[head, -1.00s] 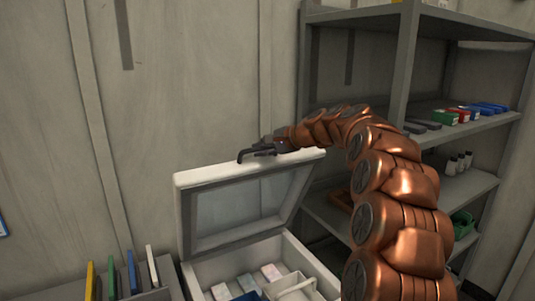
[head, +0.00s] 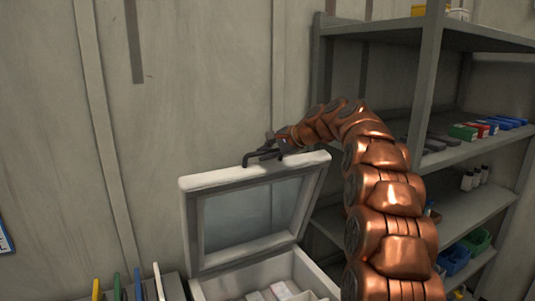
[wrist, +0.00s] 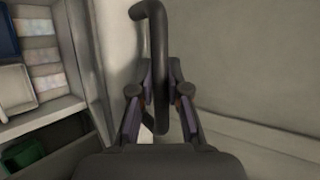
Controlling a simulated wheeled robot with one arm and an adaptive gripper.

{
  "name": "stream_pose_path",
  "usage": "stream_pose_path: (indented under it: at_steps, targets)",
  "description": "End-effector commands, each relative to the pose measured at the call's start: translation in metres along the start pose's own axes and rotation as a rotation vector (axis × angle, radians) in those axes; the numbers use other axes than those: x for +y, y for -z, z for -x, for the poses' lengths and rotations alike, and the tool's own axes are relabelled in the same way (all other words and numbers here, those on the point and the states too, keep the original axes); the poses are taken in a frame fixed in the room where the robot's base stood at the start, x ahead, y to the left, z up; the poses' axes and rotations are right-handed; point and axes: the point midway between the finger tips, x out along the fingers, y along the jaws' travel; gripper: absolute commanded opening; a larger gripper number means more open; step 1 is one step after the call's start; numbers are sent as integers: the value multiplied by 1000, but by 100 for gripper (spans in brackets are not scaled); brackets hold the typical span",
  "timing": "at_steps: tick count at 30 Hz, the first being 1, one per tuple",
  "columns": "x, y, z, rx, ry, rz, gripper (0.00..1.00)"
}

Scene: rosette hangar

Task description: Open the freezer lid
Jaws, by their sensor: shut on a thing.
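The freezer lid (head: 190,222) is a white-framed panel with a glassy grey middle. It stands raised, tilted up steeply at the back of the open freezer (head: 308,272). A dark bent handle (head: 247,160) sits on the lid's top edge. My gripper (head: 268,151) is at that edge, shut on the handle. In the wrist view the handle (wrist: 160,60) runs between the two fingers of my gripper (wrist: 160,92). Part of the freezer's inside is hidden by its front and by the picture's lower edge.
Pale packs (head: 284,289) lie in the freezer. A grey shelf unit (head: 425,80) with boxes, bottles (head: 467,181) and bins stands at the right. Several coloured upright panels (head: 138,284) stand at the lower left. A plain wall (head: 200,80) is behind the lid.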

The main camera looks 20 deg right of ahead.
Motion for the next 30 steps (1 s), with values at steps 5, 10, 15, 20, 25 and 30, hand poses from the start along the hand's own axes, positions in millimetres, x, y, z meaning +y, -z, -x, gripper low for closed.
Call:
stream_pose_path:
  at_steps: [5, 10, 15, 20, 25, 30]
  targets:
    - [0, 1, 0, 3, 1, -1, 0]
    - [0, 1, 0, 2, 0, 0, 30]
    - [0, 0, 0, 1, 0, 1, 41]
    - [0, 0, 0, 0, 0, 1, 41]
    - [0, 0, 5, 1, 1, 1, 41]
    - [-2, -1, 28, 2, 4, 3, 41]
